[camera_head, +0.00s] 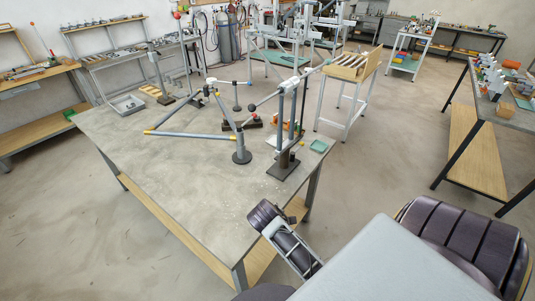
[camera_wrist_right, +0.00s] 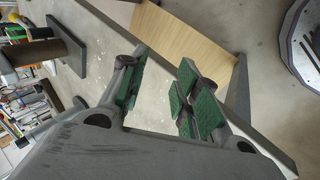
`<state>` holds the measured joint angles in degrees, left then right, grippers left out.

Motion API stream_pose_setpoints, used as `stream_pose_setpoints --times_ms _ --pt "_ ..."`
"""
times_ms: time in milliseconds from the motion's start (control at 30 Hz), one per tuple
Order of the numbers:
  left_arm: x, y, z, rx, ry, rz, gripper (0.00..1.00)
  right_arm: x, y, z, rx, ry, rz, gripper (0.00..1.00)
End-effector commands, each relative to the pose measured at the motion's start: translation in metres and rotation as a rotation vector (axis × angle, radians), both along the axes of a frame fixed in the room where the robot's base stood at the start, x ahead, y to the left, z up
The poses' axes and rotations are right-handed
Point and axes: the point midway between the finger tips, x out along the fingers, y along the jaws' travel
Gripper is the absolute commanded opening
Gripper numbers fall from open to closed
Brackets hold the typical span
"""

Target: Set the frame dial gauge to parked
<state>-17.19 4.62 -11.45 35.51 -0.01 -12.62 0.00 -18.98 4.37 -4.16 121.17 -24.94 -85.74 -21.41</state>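A frame of grey-blue tubes with yellow ends (camera_head: 192,134) stands on the grey table (camera_head: 185,185) in the head view, held up by a round-based post (camera_head: 241,148) and a dark post (camera_head: 283,162) on a flat base. I cannot make out the dial gauge or its setting for certain. In the right wrist view my right gripper (camera_wrist_right: 161,96) has its green-padded fingers apart with nothing between them, near the table edge. The dark post and its base (camera_wrist_right: 69,45) show at the left there. No left gripper fingertips show.
A grey tray (camera_head: 127,104) is at the table's far left and a green dish (camera_head: 319,146) near its right edge. A wooden lower shelf (camera_head: 180,232) runs under the table. The table's front part is clear. A wooden-topped stand (camera_head: 350,68) is behind.

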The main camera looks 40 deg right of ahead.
Motion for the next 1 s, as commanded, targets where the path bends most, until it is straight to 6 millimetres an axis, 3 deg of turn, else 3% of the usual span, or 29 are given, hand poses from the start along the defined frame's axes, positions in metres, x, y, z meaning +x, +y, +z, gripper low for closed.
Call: stream_pose_setpoints --times_ms 200,400,933,1000 --pt "0.0 0.0 0.0 0.0 0.0 0.0 0.0 -0.038 0.048 0.016 0.236 -0.047 -0.077 0.32" --pt "0.0 0.0 0.0 0.0 0.0 0.0 0.0 -0.06 0.076 0.029 0.369 -0.056 -0.122 0.32" --pt "0.0 0.0 0.0 0.0 -0.001 0.0 0.0 -0.093 0.115 0.053 0.552 -0.047 -0.182 0.32" --pt "0.0 -0.001 -0.001 0.0 -0.001 0.0 0.0 -0.092 0.115 0.048 0.553 -0.045 -0.184 0.32"
